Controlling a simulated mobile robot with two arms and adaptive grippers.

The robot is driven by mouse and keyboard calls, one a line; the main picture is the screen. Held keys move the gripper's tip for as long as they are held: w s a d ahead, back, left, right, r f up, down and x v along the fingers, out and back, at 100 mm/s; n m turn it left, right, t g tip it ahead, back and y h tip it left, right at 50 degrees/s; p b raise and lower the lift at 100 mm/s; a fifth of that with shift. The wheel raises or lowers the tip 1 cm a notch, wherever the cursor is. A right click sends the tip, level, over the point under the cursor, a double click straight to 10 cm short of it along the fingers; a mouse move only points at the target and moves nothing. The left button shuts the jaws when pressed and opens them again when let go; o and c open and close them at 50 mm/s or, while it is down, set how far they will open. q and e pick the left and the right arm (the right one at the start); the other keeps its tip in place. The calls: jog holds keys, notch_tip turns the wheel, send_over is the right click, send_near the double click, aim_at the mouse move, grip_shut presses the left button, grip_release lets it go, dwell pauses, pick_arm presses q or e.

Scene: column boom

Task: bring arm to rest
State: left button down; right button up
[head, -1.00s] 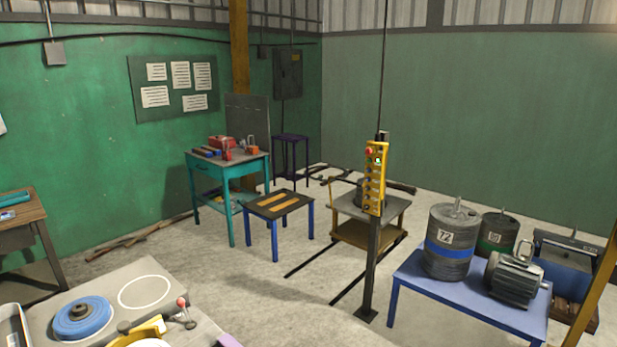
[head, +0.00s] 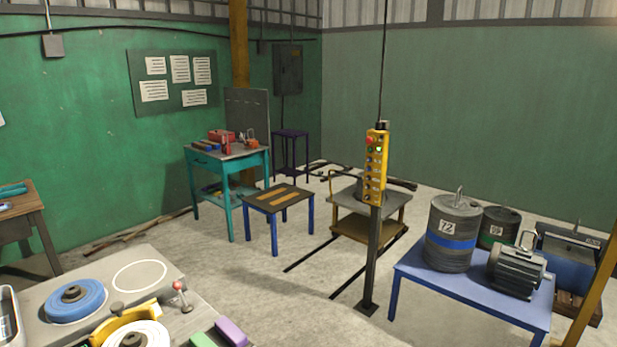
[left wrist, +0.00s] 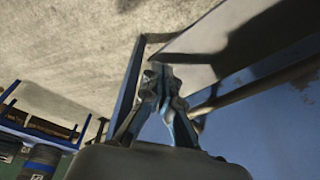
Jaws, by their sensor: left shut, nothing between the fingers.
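My left gripper (left wrist: 160,78) shows in the left wrist view, its fingers together with nothing between them. It points up in that picture, towards a dark blue bar and a grey flat surface (left wrist: 200,45). A blue surface (left wrist: 270,120) lies to its right; I cannot tell whether the fingers touch anything. Neither of my grippers shows in the head view. A yellow button pendant (head: 375,168) with a red button hangs on a cable, in front of a dark post, in the head view.
A near bench (head: 110,268) holds a blue disc (head: 75,302), a yellow part and a red-knobbed lever (head: 180,291). A blue table (head: 474,305) at right carries a drum marked 72 (head: 452,243) and a motor (head: 514,270). Concrete floor (head: 270,310) is open between them.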

pick_arm(q)
jog(key=s+a+f+b, duration=0.1)
jog(key=s+f+b, duration=0.2)
jog(key=s+f, duration=0.5)
jog(key=s+a+f+g+b, duration=0.1)
jog(key=s+a+f+b, duration=0.1)
jog(key=s+f, duration=0.7)
notch_tip(320, 180, down, 8)
jog(key=shift+s+f+b, duration=0.15)
jog(key=shift+s+b, duration=0.15)
jog(key=shift+b, duration=0.3)
